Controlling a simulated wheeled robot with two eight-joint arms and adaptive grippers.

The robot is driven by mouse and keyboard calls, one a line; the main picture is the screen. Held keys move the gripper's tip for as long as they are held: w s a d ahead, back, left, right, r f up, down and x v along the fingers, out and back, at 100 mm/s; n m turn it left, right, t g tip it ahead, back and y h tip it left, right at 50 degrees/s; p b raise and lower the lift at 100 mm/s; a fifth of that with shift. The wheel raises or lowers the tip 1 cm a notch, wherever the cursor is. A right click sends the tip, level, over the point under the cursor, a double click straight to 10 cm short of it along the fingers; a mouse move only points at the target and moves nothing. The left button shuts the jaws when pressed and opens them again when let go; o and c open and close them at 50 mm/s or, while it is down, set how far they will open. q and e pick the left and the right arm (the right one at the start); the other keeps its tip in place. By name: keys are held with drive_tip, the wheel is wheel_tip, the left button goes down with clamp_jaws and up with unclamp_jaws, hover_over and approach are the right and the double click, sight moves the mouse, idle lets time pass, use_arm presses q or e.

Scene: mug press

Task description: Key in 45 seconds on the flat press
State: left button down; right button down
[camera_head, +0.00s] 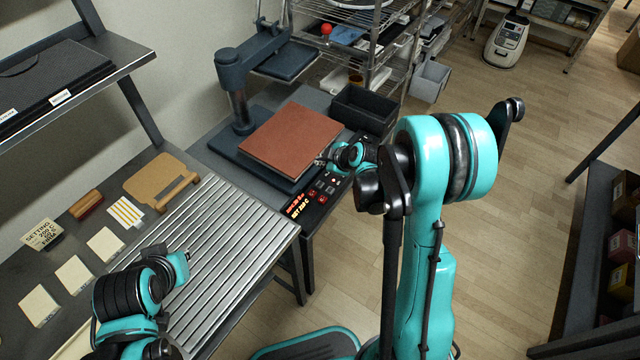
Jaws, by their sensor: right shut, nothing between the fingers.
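The flat press (240,143) stands on a grey table, with a reddish-brown pad (290,138) on its base. Its dark upper plate (288,62) is swung away to the back. The control panel (318,192) at its front right corner has lit red display lines and several small buttons; the digits are too small to read surely. My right gripper (321,161) is shut and empty, just beyond the panel at the pad's right corner; I cannot tell if it touches anything. My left gripper (186,257) is over the slatted metal surface, too small to tell open or shut.
A card with writing (41,233), a wooden block (86,204), a striped card (125,212), several pale squares (72,274) and a tan board (161,182) lie on the left bench. A black bin (363,109) stands right of the press. Wire shelves stand behind.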

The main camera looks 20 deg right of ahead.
sight(321, 186)
drive_tip(key=shift+w+d+f+n, duration=0.15)
drive_tip(key=shift+w+f+n, duration=0.15)
drive_tip(key=shift+f, duration=0.3)
wheel_tip(321, 186, down, 9)
drive_tip(key=b, duration=0.6)
drive_tip(key=shift+r+b, duration=0.1)
drive_tip(key=shift+b, duration=0.3)
idle(0.9)
drive_tip(key=shift+f, duration=0.4)
